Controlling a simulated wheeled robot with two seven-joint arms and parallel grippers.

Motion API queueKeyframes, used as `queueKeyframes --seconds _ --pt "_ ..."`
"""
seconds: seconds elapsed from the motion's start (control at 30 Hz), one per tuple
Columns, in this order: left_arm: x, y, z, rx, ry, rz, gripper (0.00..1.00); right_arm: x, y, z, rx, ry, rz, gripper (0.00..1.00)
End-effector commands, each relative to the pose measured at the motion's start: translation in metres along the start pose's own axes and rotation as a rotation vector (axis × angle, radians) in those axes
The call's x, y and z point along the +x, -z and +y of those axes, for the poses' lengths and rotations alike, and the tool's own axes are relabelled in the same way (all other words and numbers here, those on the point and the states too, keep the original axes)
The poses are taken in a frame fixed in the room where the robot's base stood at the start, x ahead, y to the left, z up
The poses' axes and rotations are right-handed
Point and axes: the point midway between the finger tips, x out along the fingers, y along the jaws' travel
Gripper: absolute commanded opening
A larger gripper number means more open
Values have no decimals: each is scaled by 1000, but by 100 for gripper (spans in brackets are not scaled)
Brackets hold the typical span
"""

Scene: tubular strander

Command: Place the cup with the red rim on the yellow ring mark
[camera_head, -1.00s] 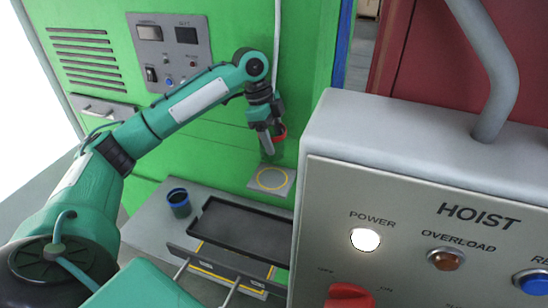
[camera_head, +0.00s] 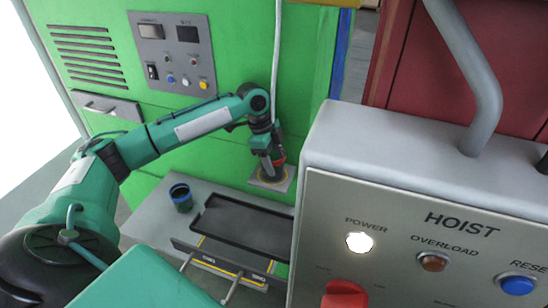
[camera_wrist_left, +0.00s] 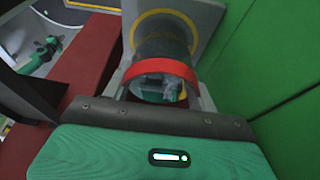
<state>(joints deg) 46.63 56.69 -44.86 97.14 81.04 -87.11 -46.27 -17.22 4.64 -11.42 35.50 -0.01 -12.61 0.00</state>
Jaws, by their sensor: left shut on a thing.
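The cup with the red rim (camera_head: 279,157) is dark and mostly hidden by my left gripper (camera_head: 270,165) in the head view. In the left wrist view the red rim (camera_wrist_left: 160,68) faces me, with the dark cup body (camera_wrist_left: 163,42) beyond it between the two fingers. My left gripper is shut on this cup. The yellow ring mark (camera_wrist_left: 184,14) shows around the far, bottom end of the cup. It also shows in the head view on a grey plate (camera_head: 285,186) under the gripper. I cannot tell whether the cup's base touches the plate. My right gripper is out of view.
A second dark cup with a blue rim (camera_head: 180,190) stands on the grey ledge. A black tray (camera_head: 240,224) lies to its right. The green machine wall (camera_head: 110,120) rises behind. The grey hoist box (camera_head: 400,200) fills the right foreground.

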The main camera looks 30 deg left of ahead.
Motion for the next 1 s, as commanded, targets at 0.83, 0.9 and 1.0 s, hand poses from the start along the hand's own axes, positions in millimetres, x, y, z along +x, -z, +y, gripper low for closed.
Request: queueKeyframes --seconds 0.83,0.9,1.0 --pt "-67 0 -1 1 3 1 68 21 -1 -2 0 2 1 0" --pt "-82 0 -1 1 4 1 68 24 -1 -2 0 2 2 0" --pt "-99 0 -1 0 3 2 68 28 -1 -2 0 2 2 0"
